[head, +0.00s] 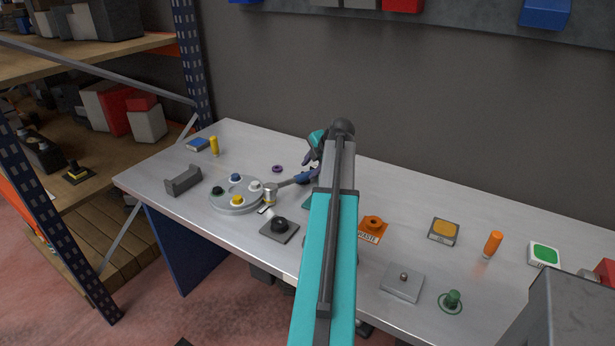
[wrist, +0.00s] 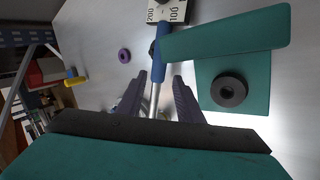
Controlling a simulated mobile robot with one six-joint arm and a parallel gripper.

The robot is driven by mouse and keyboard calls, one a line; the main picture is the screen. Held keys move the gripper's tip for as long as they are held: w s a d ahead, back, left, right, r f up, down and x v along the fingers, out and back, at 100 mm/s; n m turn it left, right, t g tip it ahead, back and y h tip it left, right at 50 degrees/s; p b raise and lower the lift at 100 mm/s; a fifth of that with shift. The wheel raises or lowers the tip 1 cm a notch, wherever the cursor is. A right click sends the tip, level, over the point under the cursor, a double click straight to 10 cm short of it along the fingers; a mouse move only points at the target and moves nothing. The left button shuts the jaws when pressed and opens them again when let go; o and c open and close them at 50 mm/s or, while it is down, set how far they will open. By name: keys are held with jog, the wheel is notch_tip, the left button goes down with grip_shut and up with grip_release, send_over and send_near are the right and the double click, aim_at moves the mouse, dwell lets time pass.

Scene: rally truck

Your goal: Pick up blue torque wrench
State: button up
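The torque wrench has a blue handle (wrist: 159,52) and a silver shaft (wrist: 154,98) in the wrist view. In the head view its silver shaft (head: 288,183) runs from a silver piece at the round tray's right edge towards my gripper. My gripper (wrist: 157,80) has its two purple fingers apart, one on each side of the wrench, with gaps showing between them and the shaft. In the head view my gripper (head: 305,168) is low at the wrench's handle end, and my arm hides part of the handle there.
A round grey tray (head: 226,206) with coloured knobs stands left of my gripper. A purple ring (head: 277,169) lies behind the wrench. A teal plate (wrist: 247,106) with a black ring (wrist: 229,90) is at the right in the wrist view. A black-knobbed plate (head: 279,228) is near the front.

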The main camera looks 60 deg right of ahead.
aim_at(303, 176)
jog(key=shift+x, duration=1.45)
jog(key=shift+p+x, duration=1.4)
jog(key=shift+x, duration=1.15)
jog(key=shift+d, duration=0.1)
jog(key=shift+r, duration=0.1)
grip_shut()
